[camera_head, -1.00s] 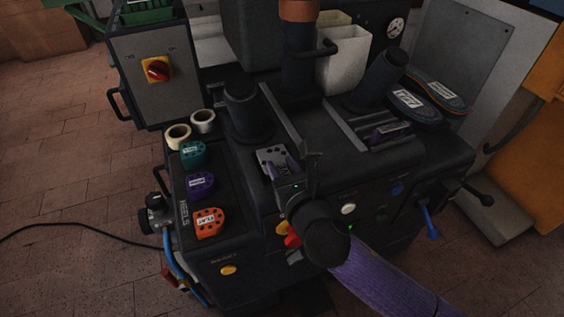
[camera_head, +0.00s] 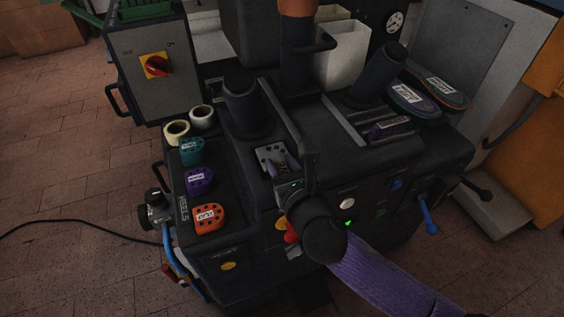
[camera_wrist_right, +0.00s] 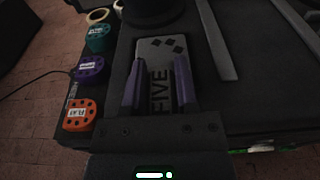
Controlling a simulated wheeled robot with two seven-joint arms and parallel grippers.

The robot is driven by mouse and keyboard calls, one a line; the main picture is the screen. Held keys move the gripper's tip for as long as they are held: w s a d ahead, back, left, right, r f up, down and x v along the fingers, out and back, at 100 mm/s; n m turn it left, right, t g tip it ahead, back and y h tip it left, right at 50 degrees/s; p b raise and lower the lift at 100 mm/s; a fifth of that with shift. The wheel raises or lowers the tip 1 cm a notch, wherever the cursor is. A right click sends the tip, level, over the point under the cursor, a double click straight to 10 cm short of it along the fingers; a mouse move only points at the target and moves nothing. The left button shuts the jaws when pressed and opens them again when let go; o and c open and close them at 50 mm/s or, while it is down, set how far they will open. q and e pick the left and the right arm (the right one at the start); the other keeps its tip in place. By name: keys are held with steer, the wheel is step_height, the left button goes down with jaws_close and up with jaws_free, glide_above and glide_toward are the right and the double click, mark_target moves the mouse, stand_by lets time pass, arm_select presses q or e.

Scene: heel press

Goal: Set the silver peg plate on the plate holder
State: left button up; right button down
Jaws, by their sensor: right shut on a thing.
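The silver peg plate (camera_head: 270,155) has dark diamond-shaped marks and the word FIVE, which reads in the right wrist view (camera_wrist_right: 160,58). My right gripper (camera_head: 287,170) is shut on the plate, its two purple fingers on either side of it. The plate lies over the dark machine top, in front of the left black post and beside a slanted rail. I cannot tell whether it touches the surface below, and the plate holder is not clearly made out under it. My left gripper is not in view.
Teal (camera_head: 191,151), purple (camera_head: 199,181) and orange (camera_head: 209,217) heel blocks sit on the left panel. Two tape rolls (camera_head: 176,132) stand behind them. A black post (camera_head: 244,105) and a metal rail (camera_head: 279,110) stand close to the plate. Labelled insoles (camera_head: 411,101) lie at right.

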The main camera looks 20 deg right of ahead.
steer(key=shift+c, duration=2.3)
jaws_free()
steer(key=shift+o, duration=0.9)
steer(key=shift+s, duration=0.15)
steer(key=s+r+p, duration=0.1)
steer(key=s+p, duration=0.2)
steer(key=s, duration=0.6)
steer(key=shift+s+d+r+p, duration=0.15)
steer(key=shift+s+r+p, duration=0.1)
steer(key=shift+s+p, duration=0.1)
